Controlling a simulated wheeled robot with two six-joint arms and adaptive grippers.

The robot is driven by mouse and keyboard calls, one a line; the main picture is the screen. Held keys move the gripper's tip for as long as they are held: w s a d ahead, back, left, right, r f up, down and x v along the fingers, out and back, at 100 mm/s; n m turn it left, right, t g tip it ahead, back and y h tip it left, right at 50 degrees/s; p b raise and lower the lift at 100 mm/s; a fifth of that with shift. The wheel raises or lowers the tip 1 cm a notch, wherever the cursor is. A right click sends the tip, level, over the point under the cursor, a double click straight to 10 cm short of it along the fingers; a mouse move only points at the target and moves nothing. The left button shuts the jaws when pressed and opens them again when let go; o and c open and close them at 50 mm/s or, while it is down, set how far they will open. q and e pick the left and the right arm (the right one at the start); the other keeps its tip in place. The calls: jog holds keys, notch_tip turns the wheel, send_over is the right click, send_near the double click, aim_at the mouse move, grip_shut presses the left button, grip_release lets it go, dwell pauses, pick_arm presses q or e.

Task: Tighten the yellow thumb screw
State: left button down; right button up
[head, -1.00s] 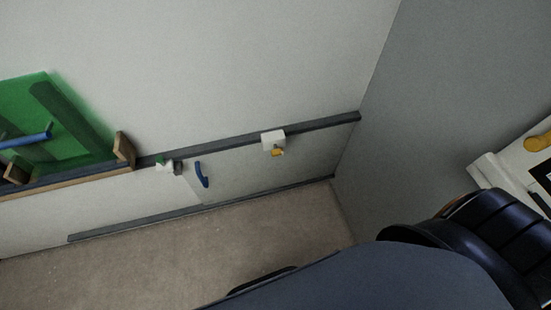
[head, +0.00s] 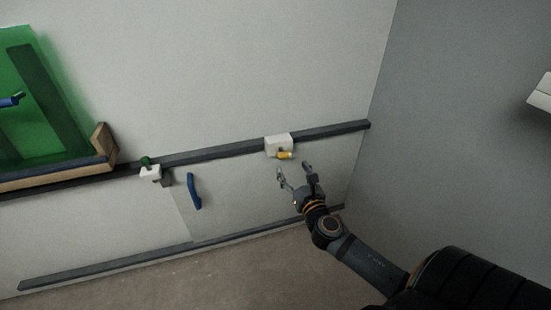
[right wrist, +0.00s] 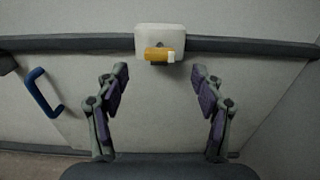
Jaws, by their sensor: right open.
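The yellow thumb screw (head: 284,155) sits under a white block (head: 278,143) on the dark wall rail. In the right wrist view the yellow thumb screw (right wrist: 158,54) lies sideways across the front of the white block (right wrist: 160,36), with a pale tip at its right end. My right gripper (head: 293,172) is open and empty, just below the screw in the head view. In the right wrist view its two fingers (right wrist: 160,90) stand wide apart, with the screw beyond them and centred between them. Nothing touches the screw. My left gripper is not in view.
A blue handle (head: 193,190) is on the panel to the left. A white fitting with a green knob (head: 147,162) is on the rail further left. A green panel (head: 38,100) in a wooden tray is at far left. A grey wall (head: 460,140) stands at right.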

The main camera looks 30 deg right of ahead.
aim_at(286, 156)
jog(key=x, duration=0.9)
jog(key=c, duration=1.2)
jog(key=shift+o, duration=0.2)
